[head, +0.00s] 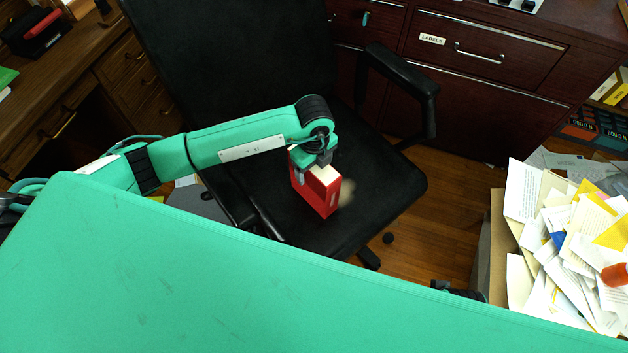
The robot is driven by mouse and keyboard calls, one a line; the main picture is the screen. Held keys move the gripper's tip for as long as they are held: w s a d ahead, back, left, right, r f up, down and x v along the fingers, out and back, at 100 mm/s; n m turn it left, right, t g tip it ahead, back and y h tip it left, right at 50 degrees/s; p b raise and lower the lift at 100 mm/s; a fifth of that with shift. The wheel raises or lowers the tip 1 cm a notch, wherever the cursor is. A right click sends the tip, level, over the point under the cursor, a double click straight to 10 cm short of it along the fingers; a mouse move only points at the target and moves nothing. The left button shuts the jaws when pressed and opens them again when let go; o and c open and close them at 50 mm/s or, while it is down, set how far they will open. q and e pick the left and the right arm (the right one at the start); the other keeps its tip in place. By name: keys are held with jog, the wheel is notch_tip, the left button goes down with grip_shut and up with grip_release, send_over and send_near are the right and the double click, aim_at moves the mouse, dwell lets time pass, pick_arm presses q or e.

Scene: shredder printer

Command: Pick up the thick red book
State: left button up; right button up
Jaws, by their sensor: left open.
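The thick red book (318,193) stands upright on the seat of a black office chair (392,183). Its red cover faces the camera and a pale page edge shows at its top. My left gripper (313,170) is directly above the book, pointing down. Its jaws are open and reach the book's top edge, with a finger showing beside the left end. Whether the fingers touch the book cannot be told. My right gripper is not in view.
A chair armrest (402,75) rises behind and right of the book. A dark red cabinet (480,65) stands behind. A box heaped with papers (570,235) is at the right. A wooden desk (60,90) is at the left. My green body covers the foreground.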

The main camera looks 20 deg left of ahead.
pick_arm(q)
grip_shut()
jog(key=shift+w, duration=0.1)
dwell(0.4)
